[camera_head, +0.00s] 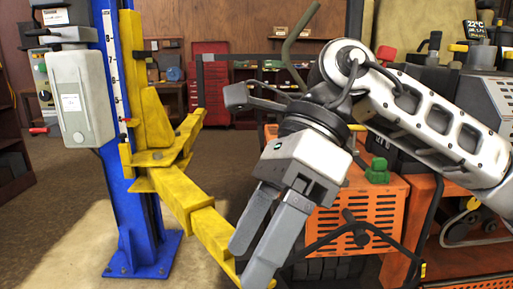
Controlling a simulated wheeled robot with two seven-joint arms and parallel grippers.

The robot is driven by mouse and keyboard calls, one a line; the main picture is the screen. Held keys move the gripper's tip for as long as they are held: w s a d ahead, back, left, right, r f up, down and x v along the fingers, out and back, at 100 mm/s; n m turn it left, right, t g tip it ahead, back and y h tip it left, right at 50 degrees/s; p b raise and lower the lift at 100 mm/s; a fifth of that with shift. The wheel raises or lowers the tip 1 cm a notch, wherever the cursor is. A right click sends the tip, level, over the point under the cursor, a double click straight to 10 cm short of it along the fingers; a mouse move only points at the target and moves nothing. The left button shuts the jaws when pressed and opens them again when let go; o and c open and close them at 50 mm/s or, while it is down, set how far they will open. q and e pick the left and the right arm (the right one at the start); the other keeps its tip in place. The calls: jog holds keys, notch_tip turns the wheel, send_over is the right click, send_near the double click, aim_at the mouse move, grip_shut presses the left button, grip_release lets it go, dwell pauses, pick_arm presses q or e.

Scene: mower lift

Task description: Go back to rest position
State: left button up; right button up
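The mower lift stands left of centre, with a blue post (128,200) and a yellow lift arm (190,205) reaching down and to the right. My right gripper (250,262) comes in on the white arm from the right and points down and left. Its two grey fingers are apart, with a gap between them. The fingers are in front of the far end of the yellow arm and partly hide it; whether they touch it cannot be told. An orange mower (375,195) stands behind and to the right of my gripper, partly hidden by my arm. My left gripper is not in view.
A grey control box (80,100) is fixed to the post. A red tool cabinet (209,85) and a bench with small items stand at the back. The floor left of the post and between lift and cabinet is clear. Machinery crowds the right side.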

jog(key=s+a+r+m+g+y, duration=0.1)
jog(key=s+a+m+g+y, duration=0.15)
jog(key=a+g+y, duration=0.45)
jog(key=w+d+f+m+t+y, duration=0.1)
jog(key=w+d+m+t+y, duration=0.1)
jog(key=w+m+t+y, duration=0.5)
jog(key=w+d+f+m+t+y, duration=0.1)
jog(key=w+d+m+t+y, duration=0.15)
jog(key=m+t+y, duration=0.6)
jog(key=w+d+f+m+t+h, duration=0.25)
jog(key=f+m+t+h, duration=0.25)
jog(key=f+m+h, duration=0.3)
jog(key=w+d+f+m+t+h, duration=0.1)
jog(key=d+f+m+t+h, duration=0.4)
jog(key=m, duration=0.6)
jog(key=w+d+f+m+t+h, duration=0.1)
jog(key=d+f+m+t+h, duration=0.1)
jog(key=f+m+t+h, duration=0.45)
jog(key=s+d+f+m+g+h, duration=0.3)
jog(key=s+f, duration=0.3)
jog(key=f, duration=0.5)
jog(key=s+d+f+m+g+h, duration=0.2)
jog(key=s+d+f+m+g, duration=0.2)
jog(key=f, duration=0.7)
jog(key=s+m+g, duration=0.2)
jog(key=s, duration=0.1)
jog(key=shift+s+d+h, duration=0.3)
jog(key=shift+h, duration=0.1)
